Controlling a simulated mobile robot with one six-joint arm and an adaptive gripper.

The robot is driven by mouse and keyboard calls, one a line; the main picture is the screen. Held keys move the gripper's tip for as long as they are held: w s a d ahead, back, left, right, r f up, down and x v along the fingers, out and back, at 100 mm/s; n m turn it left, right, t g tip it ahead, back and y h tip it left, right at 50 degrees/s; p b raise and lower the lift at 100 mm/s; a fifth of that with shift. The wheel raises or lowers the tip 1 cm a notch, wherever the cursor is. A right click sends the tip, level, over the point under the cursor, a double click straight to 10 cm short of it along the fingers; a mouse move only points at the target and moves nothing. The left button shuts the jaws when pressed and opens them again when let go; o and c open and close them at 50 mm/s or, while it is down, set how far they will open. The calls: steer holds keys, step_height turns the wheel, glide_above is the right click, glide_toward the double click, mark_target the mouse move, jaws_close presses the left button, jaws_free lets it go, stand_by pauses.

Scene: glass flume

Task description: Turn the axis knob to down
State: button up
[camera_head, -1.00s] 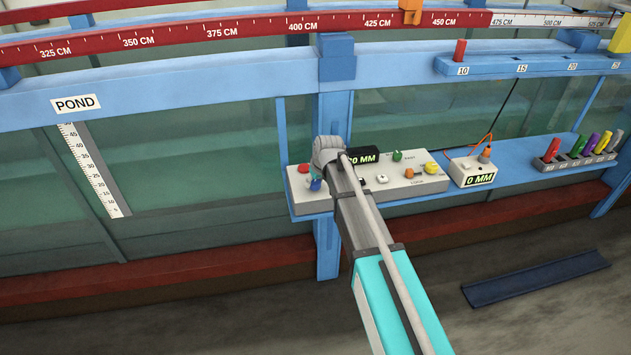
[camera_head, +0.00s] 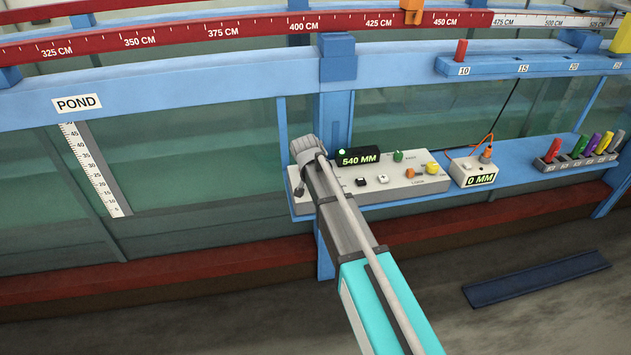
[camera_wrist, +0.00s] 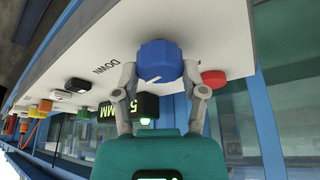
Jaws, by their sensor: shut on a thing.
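The blue knob (camera_wrist: 158,60) stands on the pale control panel (camera_wrist: 225,30) in the wrist view. My gripper (camera_wrist: 160,72) is shut on it, with one finger on each side. The word DOWN (camera_wrist: 106,68) is printed on the panel to the left of the knob. Which way the knob points is not clear. In the head view my gripper (camera_head: 299,188) is at the left end of the control panel (camera_head: 415,188), and my arm hides the knob there.
A red button (camera_wrist: 214,78) is close to my right finger in the wrist view. The black display (camera_head: 358,158) reads 540 MM, with a lit green lamp (camera_head: 342,153). Black (camera_head: 361,182) and white (camera_head: 382,179) buttons lie to the right. A blue post (camera_head: 336,110) stands behind.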

steer(key=shift+m+g+h, duration=0.3)
steer(key=shift+m+h, duration=0.1)
steer(key=shift+m, duration=0.8)
steer(key=o, duration=1.1)
steer(key=shift+o, duration=0.2)
